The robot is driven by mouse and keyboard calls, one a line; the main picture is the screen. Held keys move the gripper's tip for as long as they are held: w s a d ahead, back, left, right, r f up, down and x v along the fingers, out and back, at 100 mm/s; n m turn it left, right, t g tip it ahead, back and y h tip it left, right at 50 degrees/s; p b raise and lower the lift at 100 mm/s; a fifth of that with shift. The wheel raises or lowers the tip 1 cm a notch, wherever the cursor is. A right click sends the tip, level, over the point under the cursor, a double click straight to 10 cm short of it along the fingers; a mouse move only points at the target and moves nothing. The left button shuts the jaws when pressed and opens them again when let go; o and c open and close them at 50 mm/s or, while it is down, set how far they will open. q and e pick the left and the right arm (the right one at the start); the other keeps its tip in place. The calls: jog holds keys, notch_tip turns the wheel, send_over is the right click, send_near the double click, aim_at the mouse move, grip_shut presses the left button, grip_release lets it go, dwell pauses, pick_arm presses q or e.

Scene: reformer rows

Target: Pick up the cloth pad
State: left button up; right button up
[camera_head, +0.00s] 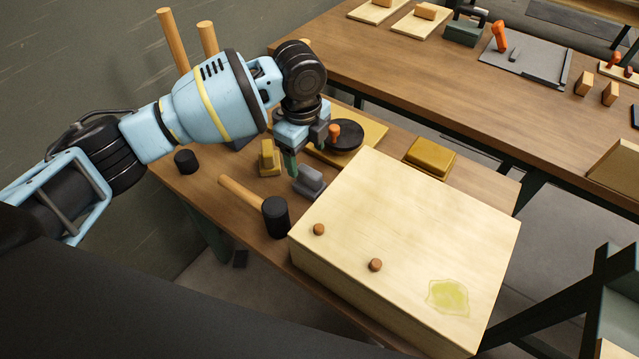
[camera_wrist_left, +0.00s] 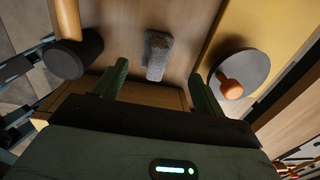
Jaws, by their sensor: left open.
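The cloth pad (camera_head: 309,181), a small grey block-like piece, lies on the wooden bench beside the left edge of the pale wooden box. In the left wrist view the grey pad (camera_wrist_left: 157,54) lies ahead of and between the two green fingers. My left gripper (camera_head: 297,165) is open and points down just above the pad. It also shows in the left wrist view (camera_wrist_left: 160,86) with its fingers spread and nothing between them. Any contact with the pad cannot be told. My right gripper is not in view.
A black-headed mallet (camera_head: 276,216) lies left of the pad, and a yellow block (camera_head: 268,158) stands behind it. The large pale box (camera_head: 420,225) is close on the right. A dark disc with an orange knob (camera_head: 345,136) sits on a yellow board behind the gripper.

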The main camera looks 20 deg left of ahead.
aim_at(309, 171)
pick_arm(q)
jog(key=shift+s+d+g, duration=0.1)
jog(key=shift+s+g, duration=0.05)
jog(key=shift+g, duration=0.15)
jog(key=shift+s+f, duration=0.1)
jog(key=shift+s, duration=0.15)
jog(key=shift+w+d+f, duration=0.1)
jog(key=shift+w+f, duration=0.05)
jog(key=shift+f, duration=1.8)
jog(key=shift+w+d+f, duration=0.1)
jog(key=shift+w+f, duration=0.05)
jog(key=shift+f, duration=1.75)
jog(key=c, duration=1.1)
